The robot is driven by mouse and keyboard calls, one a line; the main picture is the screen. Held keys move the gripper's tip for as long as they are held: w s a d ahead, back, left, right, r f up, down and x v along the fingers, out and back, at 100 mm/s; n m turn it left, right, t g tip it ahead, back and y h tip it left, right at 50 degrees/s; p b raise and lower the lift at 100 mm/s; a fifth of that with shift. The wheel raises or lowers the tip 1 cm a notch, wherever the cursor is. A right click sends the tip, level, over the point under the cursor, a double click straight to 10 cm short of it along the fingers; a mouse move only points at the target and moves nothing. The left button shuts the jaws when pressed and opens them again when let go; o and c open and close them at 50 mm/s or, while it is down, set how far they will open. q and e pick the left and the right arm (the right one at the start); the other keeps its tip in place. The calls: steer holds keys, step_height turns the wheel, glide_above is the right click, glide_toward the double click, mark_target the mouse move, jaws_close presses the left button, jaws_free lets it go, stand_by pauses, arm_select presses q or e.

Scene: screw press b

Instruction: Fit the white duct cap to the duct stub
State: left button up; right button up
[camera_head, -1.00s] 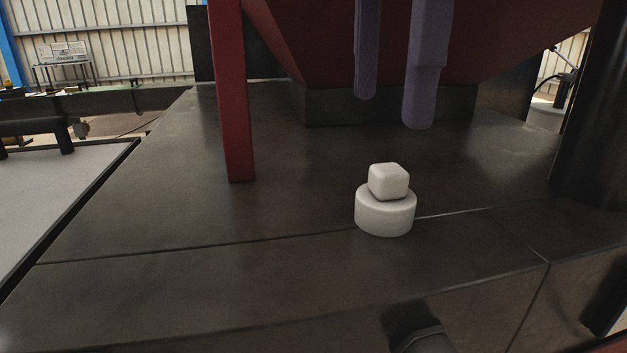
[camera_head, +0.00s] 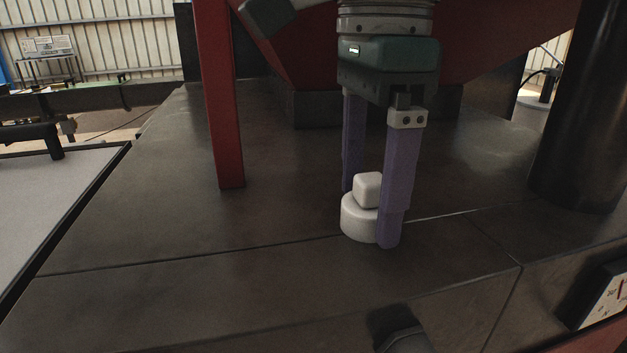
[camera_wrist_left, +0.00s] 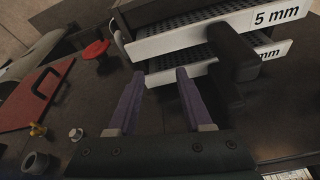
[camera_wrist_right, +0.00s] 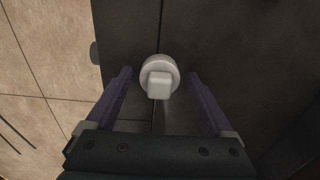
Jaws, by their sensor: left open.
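The white duct cap (camera_head: 357,222), a round disc with a square knob, sits knob-up on the dark machine top. My right gripper (camera_head: 368,218) points down over it, open, with one purple finger on each side. The near finger hides part of the cap. In the right wrist view the cap (camera_wrist_right: 160,75) lies between the fingertips (camera_wrist_right: 160,73), with gaps on both sides. My left gripper (camera_wrist_left: 160,72) is open and empty, away from the cap.
A red post (camera_head: 218,100) stands left of the cap, and a black column (camera_head: 575,110) at right. Trays marked 5 mm (camera_wrist_left: 225,32), a red knob (camera_wrist_left: 95,50) and a red plate (camera_wrist_left: 35,95) lie near my left gripper.

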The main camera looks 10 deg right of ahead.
mark_target(371, 178)
steer(key=c, duration=1.2)
arm_select(q)
step_height(371, 178, up, 13)
steer(key=p, duration=1.3)
steer(key=shift+r, duration=0.2)
arm_select(e)
step_height(371, 178, up, 20)
